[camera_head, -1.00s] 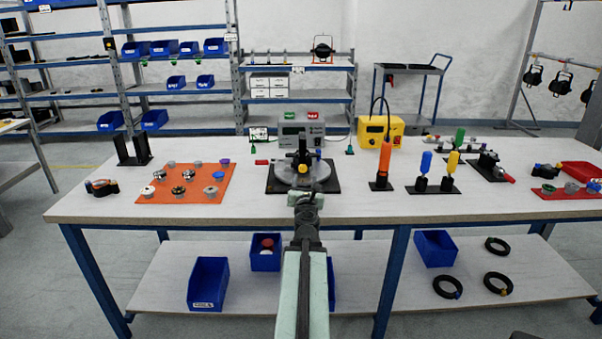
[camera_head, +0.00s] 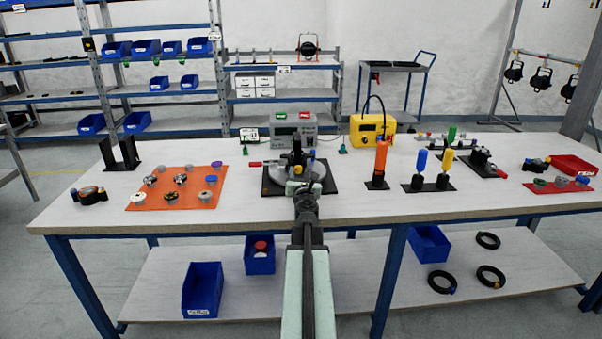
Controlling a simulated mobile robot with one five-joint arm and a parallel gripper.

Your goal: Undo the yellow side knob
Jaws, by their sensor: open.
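A round grey turntable-like fixture (camera_head: 321,178) sits on a black base plate (camera_head: 331,188) at the middle of the bench. A dark upright part (camera_head: 297,150) stands on it. A small yellow spot (camera_head: 298,169), probably the yellow side knob, shows low on this part, just beyond my gripper. My gripper (camera_head: 299,186) is at the near side of the fixture, seen from behind and above my arm. It is open and nothing shows held in it. The fingertips are largely hidden by the wrist, so I cannot tell whether they touch the knob.
An orange board (camera_head: 150,205) with several knobs lies left. A red-handled piece (camera_head: 255,164) is close to the fixture's left. An orange-handled tool (camera_head: 381,157) and blue and yellow handles (camera_head: 447,161) stand right. A grey box (camera_head: 293,121) and yellow box (camera_head: 366,128) stand behind.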

